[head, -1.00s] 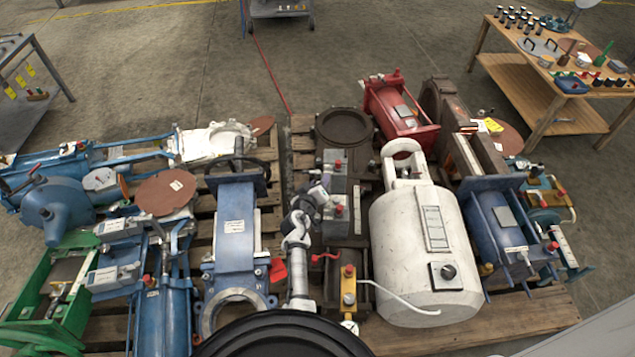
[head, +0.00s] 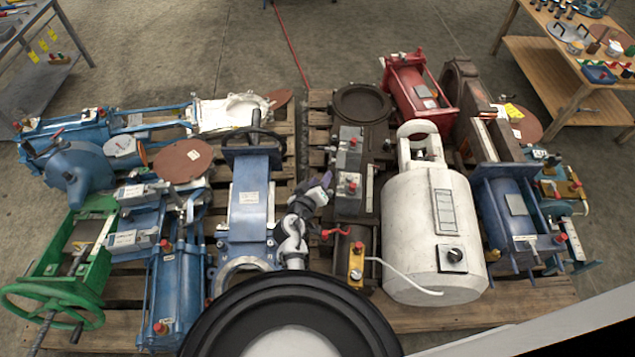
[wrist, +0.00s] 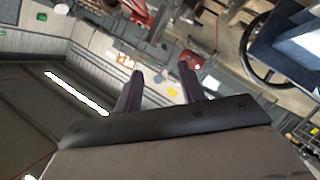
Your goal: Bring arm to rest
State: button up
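My arm shows in the head view as a short pale, jointed shape above the pallets, between the blue gate valve (head: 249,203) and the brown valve body (head: 362,105). My gripper (head: 322,188) is at its far end, small and dark there, with pale links below it. In the wrist view my gripper (wrist: 160,88) has two dark fingers standing apart with nothing between them. It is open and empty. I cannot tell how high it is above the valves.
A white cylinder (head: 430,225) and a blue actuator (head: 510,215) stand right of my arm. A green handwheel (head: 50,305) is at lower left. A wooden table (head: 555,65) and a grey bench (head: 45,60) stand farther back. Bare floor (head: 200,50) lies behind the pallets.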

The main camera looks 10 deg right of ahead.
jog(key=shift+v, duration=0.9)
